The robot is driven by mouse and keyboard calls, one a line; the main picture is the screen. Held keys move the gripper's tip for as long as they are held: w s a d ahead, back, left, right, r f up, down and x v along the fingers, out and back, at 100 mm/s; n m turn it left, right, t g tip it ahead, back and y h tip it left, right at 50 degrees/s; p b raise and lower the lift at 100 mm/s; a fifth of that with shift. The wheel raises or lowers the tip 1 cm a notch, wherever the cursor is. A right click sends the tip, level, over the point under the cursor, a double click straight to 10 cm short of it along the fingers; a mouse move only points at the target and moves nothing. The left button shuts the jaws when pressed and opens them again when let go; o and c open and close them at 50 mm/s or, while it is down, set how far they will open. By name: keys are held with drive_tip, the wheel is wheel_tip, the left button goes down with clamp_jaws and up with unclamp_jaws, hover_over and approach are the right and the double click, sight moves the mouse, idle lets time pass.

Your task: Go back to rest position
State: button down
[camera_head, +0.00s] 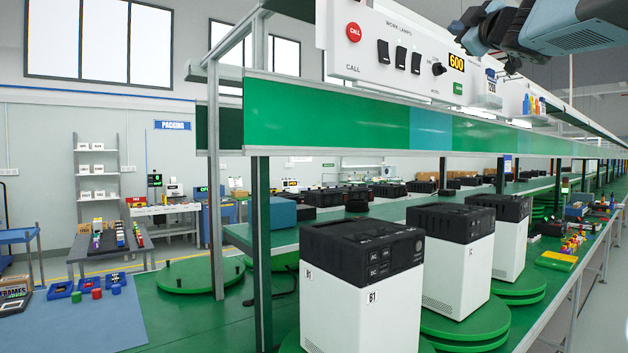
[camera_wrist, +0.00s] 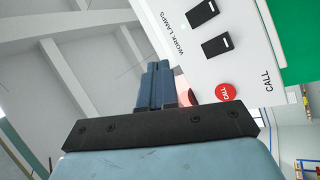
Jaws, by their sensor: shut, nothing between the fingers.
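My arm enters at the top right of the head view, and my gripper (camera_head: 458,26) is raised in front of the upper edge of the white control panel (camera_head: 372,65). In the wrist view my gripper's blue-grey fingers (camera_wrist: 157,82) are together with nothing between them. The panel also shows there (camera_wrist: 215,68), on the right. The red CALL button (camera_head: 353,32) is at the panel's left end and shows in the wrist view (camera_wrist: 225,92), right of the fingers. Contact with the panel cannot be told.
A green rail (camera_head: 320,112) runs below the panel. Several black-and-white units stand on green turntables, the nearest marked B1 (camera_head: 365,300). A blue mat (camera_head: 90,325) with small parts lies at the lower left. Shelves (camera_head: 98,165) stand behind. The air above the panel's left side looks clear.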

drive_tip(key=s+f+m+g+h, duration=0.3)
drive_tip(key=f+m, duration=0.1)
drive_tip(key=f, duration=0.5)
drive_tip(key=s+f+m+g+h, duration=0.2)
drive_tip(key=f+m, duration=0.2)
drive_tip(key=f, duration=0.6)
drive_tip(key=s+f+m+g+h, duration=0.3)
drive_tip(key=f+m, duration=0.1)
drive_tip(key=f, duration=0.5)
drive_tip(key=s+a+f+g+y, duration=0.1)
drive_tip(key=s+a+f+g, duration=0.1)
drive_tip(key=s+f, duration=0.3)
drive_tip(key=s+a+f+m+g+y, duration=0.1)
drive_tip(key=s+f, duration=0.5)
drive_tip(key=f, duration=0.6)
drive_tip(key=s+a+f+g+y, duration=0.2)
drive_tip(key=s+a+f+g, duration=0.3)
drive_tip(key=f, duration=0.4)
drive_tip(key=shift+s+a+g, duration=0.15)
drive_tip(key=shift+s+g, duration=0.3)
drive_tip(key=shift+g, duration=0.05)
drive_tip(key=shift+f, duration=0.1)
drive_tip(key=shift+w+a, duration=0.1)
